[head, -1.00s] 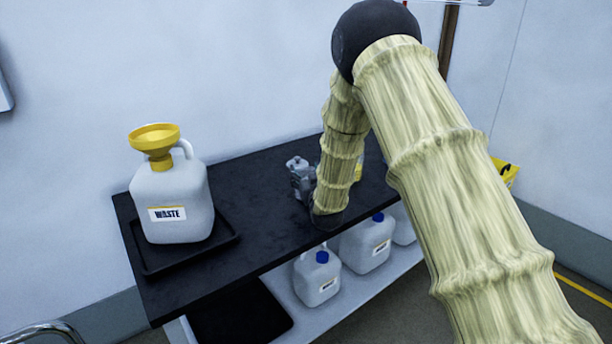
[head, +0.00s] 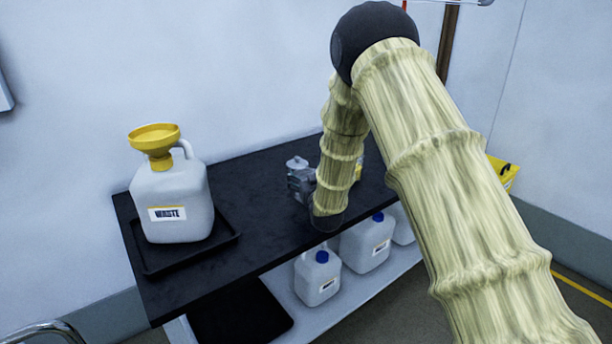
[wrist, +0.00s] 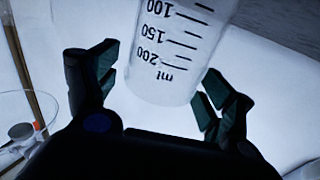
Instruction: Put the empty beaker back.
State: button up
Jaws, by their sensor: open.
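The beaker (wrist: 178,55) is clear glass with black graduations up to 200 ml, which read inverted in the wrist view. It looks empty. It stands between the two fingers of my gripper (wrist: 162,72), which are open, with a gap showing beside the left finger. I cannot tell whether the right finger touches it. The beaker's far end is cut off by the top of the picture. In the head view my arm hides most of that area, and I cannot make out the beaker there.
A white waste jug (head: 172,205) with a yellow funnel (head: 155,138) stands in a black tray (head: 150,262) on the dark bench top (head: 255,215). Blue-capped jugs (head: 318,280) stand on the shelf below. Another clear vessel (wrist: 42,104) shows at the wrist view's left edge.

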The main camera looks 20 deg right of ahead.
jog(key=s, duration=1.2)
jog(key=shift+a, duration=0.25)
